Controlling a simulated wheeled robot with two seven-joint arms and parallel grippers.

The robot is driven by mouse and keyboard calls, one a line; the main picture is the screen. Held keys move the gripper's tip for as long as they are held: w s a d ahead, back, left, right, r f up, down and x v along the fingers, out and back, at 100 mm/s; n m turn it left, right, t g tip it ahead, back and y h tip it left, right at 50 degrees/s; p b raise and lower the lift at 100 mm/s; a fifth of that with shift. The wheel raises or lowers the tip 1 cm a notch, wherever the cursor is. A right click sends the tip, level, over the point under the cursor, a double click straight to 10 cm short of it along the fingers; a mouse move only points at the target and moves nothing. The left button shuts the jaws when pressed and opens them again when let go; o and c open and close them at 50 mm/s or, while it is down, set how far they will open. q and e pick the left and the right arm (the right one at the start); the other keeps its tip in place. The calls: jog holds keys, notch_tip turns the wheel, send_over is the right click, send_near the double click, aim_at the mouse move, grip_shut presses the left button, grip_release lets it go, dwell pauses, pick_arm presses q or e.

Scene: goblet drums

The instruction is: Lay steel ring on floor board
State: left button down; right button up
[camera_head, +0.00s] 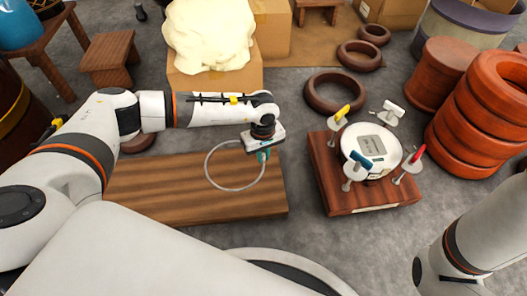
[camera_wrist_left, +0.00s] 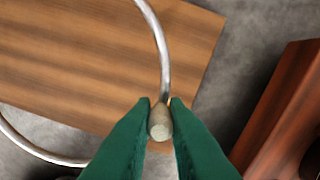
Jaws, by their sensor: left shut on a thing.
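The steel ring (camera_head: 235,189) is a thin silver hoop, also seen in the wrist view (camera_wrist_left: 162,45). My left gripper (camera_head: 264,157) is shut on the ring's right side; its green fingers (camera_wrist_left: 160,112) pinch the rim in the wrist view. The floor board (camera_head: 150,195) is a flat brown wooden plank below the ring, and it fills the upper left of the wrist view (camera_wrist_left: 90,60). The ring appears above the board's right part; I cannot tell whether it touches. My right arm shows at lower right, but its gripper is out of view.
A reddish wooden base (camera_head: 335,190) with a white round device (camera_head: 371,143) and several colored-handled clamps stands right of the board. Brown rings (camera_head: 335,107) lie on the floor behind it. Orange-brown drum rings (camera_head: 470,130) are stacked at right. A box with cream material (camera_head: 210,35) stands behind.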

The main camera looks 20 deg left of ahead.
pick_arm(q)
notch_tip(320, 180, down, 7)
jog(key=b, duration=0.5)
jog(key=shift+f+b, duration=0.55)
jog(key=shift+f, duration=0.25)
jog(key=shift+f, duration=0.2)
jog(key=c, duration=1.3)
grip_release()
jog(key=shift+c, duration=0.2)
jog(key=shift+r, duration=0.1)
